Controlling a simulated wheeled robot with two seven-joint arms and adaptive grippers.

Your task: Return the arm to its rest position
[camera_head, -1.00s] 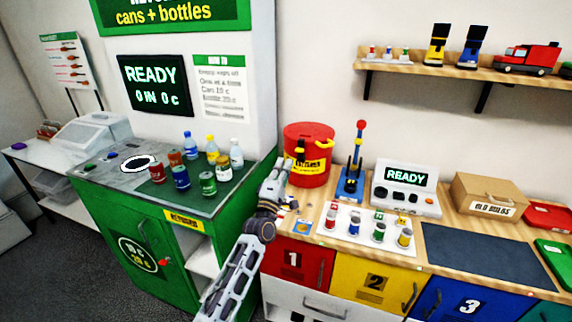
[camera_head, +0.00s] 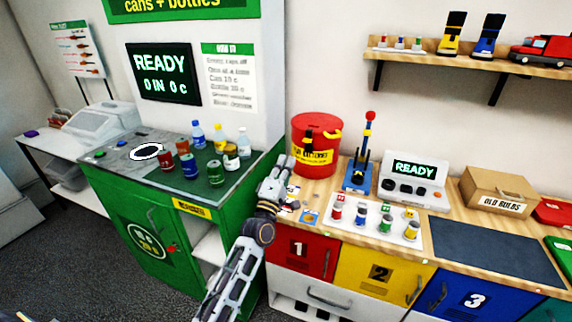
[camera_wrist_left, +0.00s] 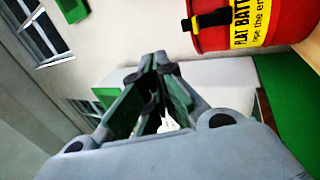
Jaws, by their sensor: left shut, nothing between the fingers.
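My left arm comes up from the bottom of the head view, in front of the gap between the green return machine and the drawer counter. Its gripper (camera_head: 284,163) points up and away, just left of the red battery bin (camera_head: 318,133). In the left wrist view the two fingers (camera_wrist_left: 160,62) meet at their tips, with nothing held between them. The red bin (camera_wrist_left: 215,38) with its yellow label also shows there at the upper right, apart from the fingers. My right gripper is not in view.
The green machine (camera_head: 130,205) carries several cans and bottles (camera_head: 215,172) left of my arm. On the wooden counter stand a blue joystick-like device (camera_head: 359,175), a white tray of small cans (camera_head: 345,229) and a READY console (camera_head: 414,180). A dark mat (camera_head: 490,250) lies bare at right.

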